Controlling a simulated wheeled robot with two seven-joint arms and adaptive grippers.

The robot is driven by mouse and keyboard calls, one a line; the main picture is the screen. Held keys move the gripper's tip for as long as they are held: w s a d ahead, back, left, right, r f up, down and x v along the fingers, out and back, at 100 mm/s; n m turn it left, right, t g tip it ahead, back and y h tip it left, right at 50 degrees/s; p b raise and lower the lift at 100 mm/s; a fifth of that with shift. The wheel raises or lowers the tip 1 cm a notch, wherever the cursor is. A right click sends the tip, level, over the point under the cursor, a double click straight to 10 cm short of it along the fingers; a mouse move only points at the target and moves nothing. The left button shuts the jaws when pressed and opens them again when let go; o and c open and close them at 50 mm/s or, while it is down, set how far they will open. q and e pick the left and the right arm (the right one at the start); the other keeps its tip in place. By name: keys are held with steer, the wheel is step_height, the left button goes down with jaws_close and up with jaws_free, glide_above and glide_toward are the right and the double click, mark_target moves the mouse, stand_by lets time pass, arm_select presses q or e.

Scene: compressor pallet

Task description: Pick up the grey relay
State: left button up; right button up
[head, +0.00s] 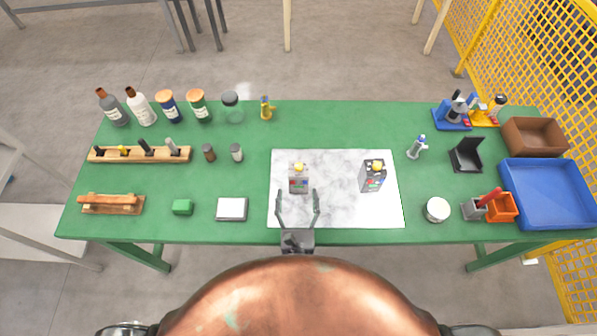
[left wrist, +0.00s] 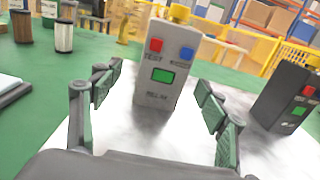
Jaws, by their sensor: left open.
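The grey relay (head: 298,184) stands upright on the white marbled mat (head: 335,214), left of the mat's middle. It has a yellow top, a red and a blue button and a green screen, clear in the left wrist view (left wrist: 157,97). A darker, near-black relay (head: 372,180) stands on the mat to its right and also shows in the left wrist view (left wrist: 284,99). My left gripper (head: 298,194) is open and empty at the near side of the grey relay, its fingers pointing towards it. In the left wrist view the relay appears between the fingers. My right gripper is not in view.
Bottles and jars line the back left; a blue tray (head: 548,218) is far right. The green table (head: 330,126) is clear behind the mat.

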mark_target(299, 185)
arm_select(q)
steer(key=shift+w+d+r, duration=0.1)
steer(key=shift+w+d, duration=0.1)
steer(key=shift+w, duration=1.05)
steer(key=w, duration=0.3)
steer(key=shift+w+d, duration=0.1)
steer(key=shift+w, duration=0.3)
steer(key=c, duration=1.5)
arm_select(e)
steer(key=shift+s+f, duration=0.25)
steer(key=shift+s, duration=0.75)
arm_select(q)
steer(key=shift+r, duration=0.2)
steer(key=shift+c, duration=0.2)
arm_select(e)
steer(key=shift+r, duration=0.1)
